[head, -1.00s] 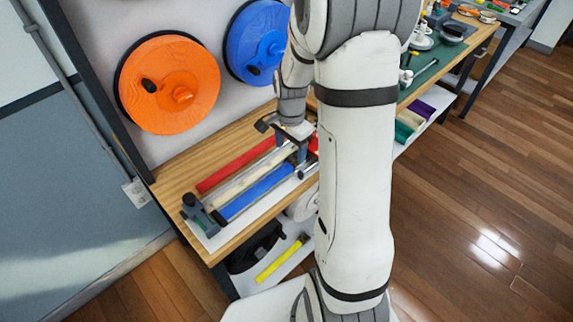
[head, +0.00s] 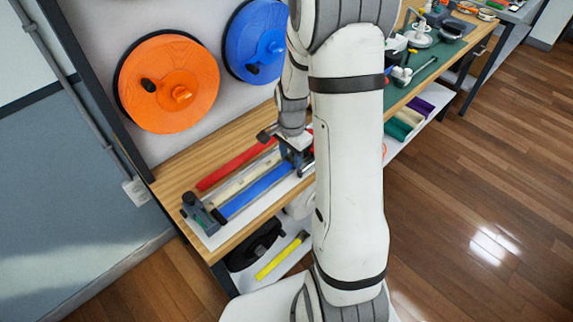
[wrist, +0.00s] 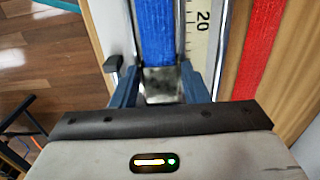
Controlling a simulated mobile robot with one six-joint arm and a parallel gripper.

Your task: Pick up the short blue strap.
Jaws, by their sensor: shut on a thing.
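The blue strap (head: 258,190) lies flat in a straight channel on the bench, running from a dark grey clamp (head: 203,214) at its left end to my gripper (head: 297,163). In the wrist view the strap (wrist: 156,30) comes down from the top edge, between two metal rails, to my gripper (wrist: 160,80). The two blue-grey fingers stand on either side of the strap's near end, shut on it. A grey metallic surface shows between the fingers below the strap. My arm hides the right end of the channel in the head view.
A ruler strip (head: 246,180) and a red strap (head: 235,164) lie beside the blue strap. An orange reel (head: 185,72) and a blue reel (head: 245,35) hang on the wall. A yellow-handled tool (head: 280,257) lies on the shelf below.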

